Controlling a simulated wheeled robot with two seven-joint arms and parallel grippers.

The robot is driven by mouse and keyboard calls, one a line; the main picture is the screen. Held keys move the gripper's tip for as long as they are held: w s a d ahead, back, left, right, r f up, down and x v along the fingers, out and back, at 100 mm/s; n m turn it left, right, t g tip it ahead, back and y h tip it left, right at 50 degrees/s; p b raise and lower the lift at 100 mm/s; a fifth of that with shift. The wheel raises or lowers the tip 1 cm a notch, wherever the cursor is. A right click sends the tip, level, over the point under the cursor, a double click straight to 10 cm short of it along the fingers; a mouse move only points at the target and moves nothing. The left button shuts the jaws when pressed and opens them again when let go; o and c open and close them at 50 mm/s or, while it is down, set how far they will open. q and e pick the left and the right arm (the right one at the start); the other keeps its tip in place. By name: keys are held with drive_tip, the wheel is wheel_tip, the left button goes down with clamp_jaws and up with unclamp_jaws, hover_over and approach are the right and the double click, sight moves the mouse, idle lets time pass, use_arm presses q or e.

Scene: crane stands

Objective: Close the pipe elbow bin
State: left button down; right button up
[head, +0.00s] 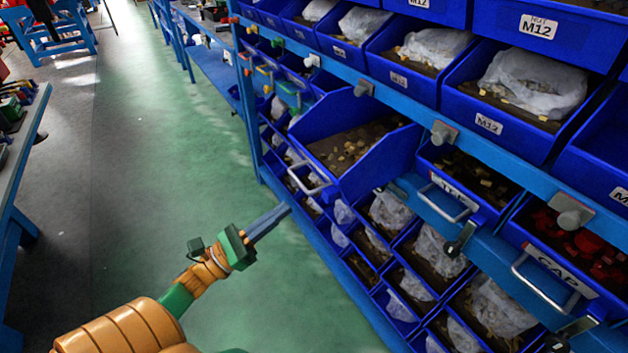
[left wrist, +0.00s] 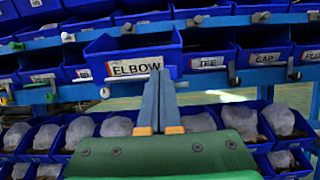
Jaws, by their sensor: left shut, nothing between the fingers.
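The pipe elbow bin (head: 383,163) is a blue open-topped bin pulled out from its row in the rack, with small brown parts inside. A pale handle (head: 310,179) is on its front. In the left wrist view the bin's front (left wrist: 112,50) carries a white ELBOW label (left wrist: 135,67). My left gripper (head: 286,209) is shut and empty, in front of and below the bin in the head view, apart from it. In the left wrist view its fingertips (left wrist: 158,75) overlap the label's right end, hiding part of the bin front. My right gripper is not in view.
Neighbouring bins, TEE (left wrist: 210,62) and CAP (left wrist: 265,58), sit farther back in the same row. Blue rack rails run above and below. Lower bins (head: 390,212) hold bagged parts. The green floor (head: 170,150) to the left is clear.

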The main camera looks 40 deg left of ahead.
sight(327, 175)
use_arm(q)
drive_tip(key=p+x, duration=0.2)
drive_tip(key=x, duration=0.6)
drive_tip(key=shift+r, duration=0.2)
drive_tip(key=shift+w+d, duration=0.15)
drive_tip(key=shift+w, duration=0.4)
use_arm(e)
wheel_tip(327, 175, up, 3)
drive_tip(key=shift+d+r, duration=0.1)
